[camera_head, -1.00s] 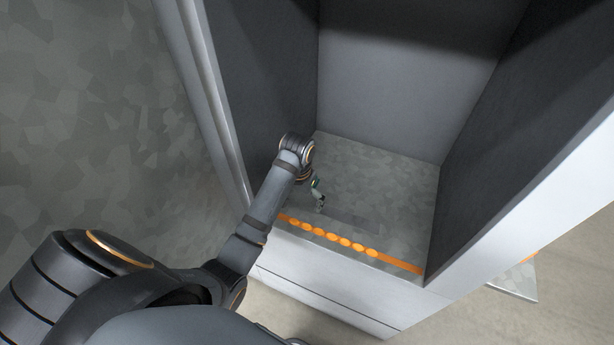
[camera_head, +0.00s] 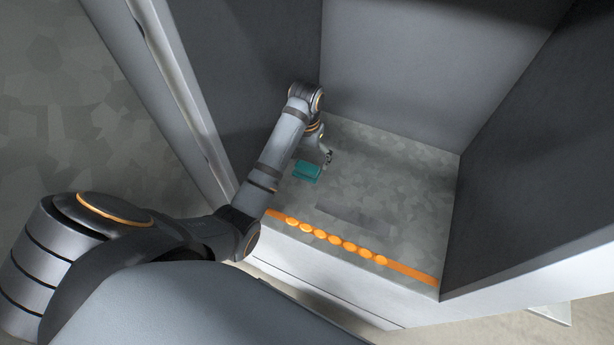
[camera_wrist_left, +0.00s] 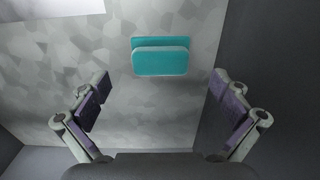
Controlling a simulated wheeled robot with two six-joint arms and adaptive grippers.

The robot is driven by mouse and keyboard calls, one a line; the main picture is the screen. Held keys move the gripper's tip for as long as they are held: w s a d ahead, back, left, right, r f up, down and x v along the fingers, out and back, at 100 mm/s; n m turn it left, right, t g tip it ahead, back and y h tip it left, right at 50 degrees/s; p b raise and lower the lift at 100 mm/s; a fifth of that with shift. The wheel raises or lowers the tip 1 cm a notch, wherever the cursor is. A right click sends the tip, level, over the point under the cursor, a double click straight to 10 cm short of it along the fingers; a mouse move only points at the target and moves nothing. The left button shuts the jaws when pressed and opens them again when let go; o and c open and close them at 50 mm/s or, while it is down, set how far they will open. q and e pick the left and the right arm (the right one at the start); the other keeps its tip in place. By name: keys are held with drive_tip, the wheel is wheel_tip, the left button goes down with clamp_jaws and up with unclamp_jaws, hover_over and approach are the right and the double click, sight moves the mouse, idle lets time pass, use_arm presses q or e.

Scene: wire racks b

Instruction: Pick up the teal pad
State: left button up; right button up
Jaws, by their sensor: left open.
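The teal pad (camera_head: 307,171) lies on the mottled grey floor of the cabinet, near its left wall and beside my left arm. In the left wrist view the teal pad (camera_wrist_left: 161,57) shows as a raised block with a flange along its far edge. It lies ahead of the fingers, between their lines and a little right of the middle. My left gripper (camera_head: 328,158) hangs just right of and behind the pad, apart from it. In the wrist view the left gripper (camera_wrist_left: 163,108) is open and empty, its purple-padded fingers wide apart. My right gripper is not in view.
The dark left wall (camera_wrist_left: 275,90) of the cabinet stands close to one finger. The cabinet's right wall (camera_head: 540,160) is farther off. An orange strip with several round orange bumps (camera_head: 335,239) runs along the front edge. The floor right of the gripper is clear.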

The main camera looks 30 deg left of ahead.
sight(307, 166)
use_arm(q)
drive_tip(key=shift+f+b, duration=0.35)
drive_tip(key=shift+f, duration=0.25)
wheel_tip(307, 166, down, 3)
drive_tip(key=b, duration=0.2)
drive_tip(key=shift+w+r+b, duration=0.1)
drive_tip(key=shift+b, duration=0.3)
drive_tip(key=shift+w+f+p, duration=0.1)
drive_tip(key=shift+f+p, duration=0.3)
drive_tip(key=shift+p, duration=0.1)
drive_tip(key=shift+f, duration=0.35)
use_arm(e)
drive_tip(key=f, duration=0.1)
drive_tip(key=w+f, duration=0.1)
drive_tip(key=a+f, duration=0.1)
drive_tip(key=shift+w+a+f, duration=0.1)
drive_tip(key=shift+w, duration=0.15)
use_arm(q)
drive_tip(key=shift+c, duration=1.2)
drive_tip(key=c, duration=0.7)
drive_tip(key=shift+s, duration=0.2)
drive_tip(key=c, duration=0.4)
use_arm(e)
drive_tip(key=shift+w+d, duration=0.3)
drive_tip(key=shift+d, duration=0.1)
